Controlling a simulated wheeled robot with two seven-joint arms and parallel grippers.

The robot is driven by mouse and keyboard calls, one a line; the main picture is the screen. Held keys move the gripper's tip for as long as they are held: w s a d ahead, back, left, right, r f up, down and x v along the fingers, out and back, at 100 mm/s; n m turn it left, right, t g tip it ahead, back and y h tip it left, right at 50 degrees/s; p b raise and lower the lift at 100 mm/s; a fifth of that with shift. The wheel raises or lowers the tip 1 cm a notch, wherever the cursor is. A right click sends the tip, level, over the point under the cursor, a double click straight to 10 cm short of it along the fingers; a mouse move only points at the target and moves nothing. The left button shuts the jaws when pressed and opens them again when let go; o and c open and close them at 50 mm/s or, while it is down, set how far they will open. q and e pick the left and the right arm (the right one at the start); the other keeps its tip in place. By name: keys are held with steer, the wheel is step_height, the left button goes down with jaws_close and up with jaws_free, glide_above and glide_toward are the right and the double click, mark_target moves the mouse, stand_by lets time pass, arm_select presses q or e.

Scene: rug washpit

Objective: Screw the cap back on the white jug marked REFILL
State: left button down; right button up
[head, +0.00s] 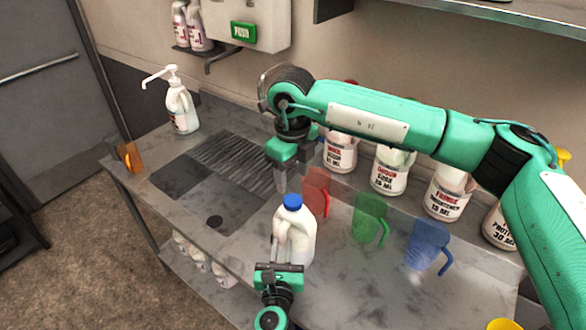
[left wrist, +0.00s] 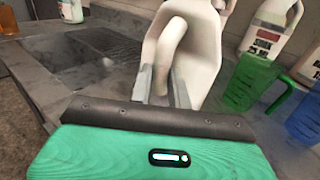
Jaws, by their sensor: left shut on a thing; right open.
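The white jug (head: 299,236) stands upright on the grey counter in the head view. A blue cap (head: 292,201) sits on its mouth; I cannot tell whether it is screwed tight. No REFILL marking shows on the sides in view. My left gripper (head: 279,262) is shut on the jug's handle, low and from the front; the left wrist view shows the fingers around the handle (left wrist: 164,62) of the jug. My right gripper (head: 293,180) is open and points down just above the blue cap, with nothing visible between its fingers.
Red (head: 316,190), green (head: 369,218) and blue (head: 427,246) measuring jugs stand right of the white jug. Several labelled white bottles (head: 389,172) line the wall behind. A sunken drain basin (head: 205,205), a pump bottle (head: 181,107) and an orange object (head: 130,157) are at left.

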mark_target(293, 199)
steer(key=n, duration=0.3)
steer(key=shift+r, duration=0.1)
steer(key=n, duration=0.5)
steer(key=shift+r, duration=0.15)
steer(key=n, duration=0.6)
steer(key=shift+r, duration=0.25)
steer(key=shift+f, duration=4.05)
steer(key=c, duration=1)
